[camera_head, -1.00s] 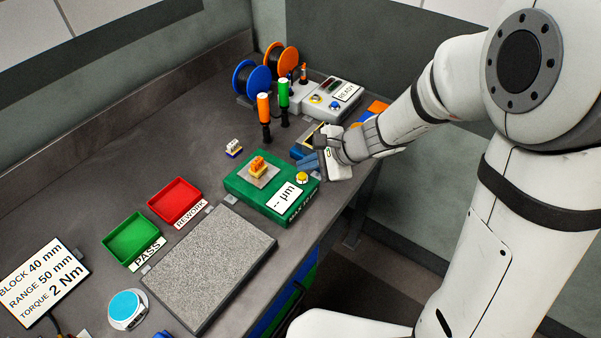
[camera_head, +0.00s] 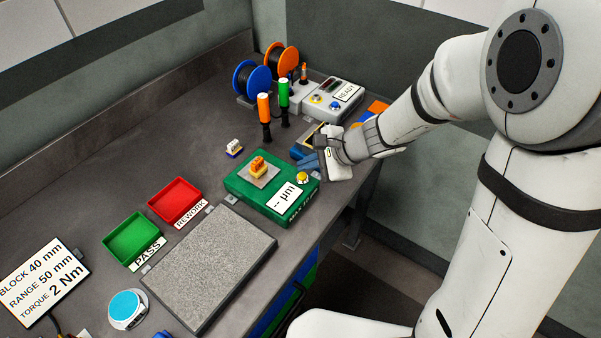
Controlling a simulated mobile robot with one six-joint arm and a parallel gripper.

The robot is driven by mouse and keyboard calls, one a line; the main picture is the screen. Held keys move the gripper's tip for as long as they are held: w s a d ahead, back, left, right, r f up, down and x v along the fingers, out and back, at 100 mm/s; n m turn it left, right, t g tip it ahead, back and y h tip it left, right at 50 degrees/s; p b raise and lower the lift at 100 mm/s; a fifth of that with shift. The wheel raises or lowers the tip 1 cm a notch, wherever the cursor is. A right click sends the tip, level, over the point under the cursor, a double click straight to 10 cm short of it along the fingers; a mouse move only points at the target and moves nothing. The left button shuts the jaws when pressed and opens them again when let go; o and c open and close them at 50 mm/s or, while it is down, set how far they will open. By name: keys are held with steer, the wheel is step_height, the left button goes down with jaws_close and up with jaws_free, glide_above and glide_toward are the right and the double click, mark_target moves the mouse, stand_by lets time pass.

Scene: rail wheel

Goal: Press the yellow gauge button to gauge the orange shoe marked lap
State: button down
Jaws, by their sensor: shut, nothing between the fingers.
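The green gauge box (camera_head: 238,187) stands on the bench with a display reading "-- µm" (camera_head: 285,197). The yellow gauge button (camera_head: 302,178) sits on its right corner. An orange shoe (camera_head: 258,166) rests on the pale plate on top of the gauge; any lap marking is too small to read. My gripper (camera_head: 308,163) is shut and empty, just above and behind the button in the picture, and apart from it as far as I can tell.
A green PASS tray (camera_head: 131,256) and a red REWORK tray (camera_head: 178,222) lie to the left. A grey granite slab (camera_head: 208,270) lies in front. Upright orange (camera_head: 264,108) and green (camera_head: 283,94) screwdrivers stand behind.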

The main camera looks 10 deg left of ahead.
steer(key=shift+f, duration=0.1)
steer(key=shift+s+f+b, duration=0.1)
steer(key=shift+f+b, duration=0.25)
steer(key=shift+b, duration=0.3)
steer(key=shift+f+b, duration=0.45)
steer(key=shift+b, duration=0.1)
stand_by(0.7)
steer(key=shift+r, duration=0.1)
steer(key=shift+r+p, duration=0.6)
steer(key=shift+r, duration=0.2)
step_height(320, 180, up, 5)
steer(key=p, duration=0.3)
steer(key=shift+p, duration=0.35)
stand_by(0.5)
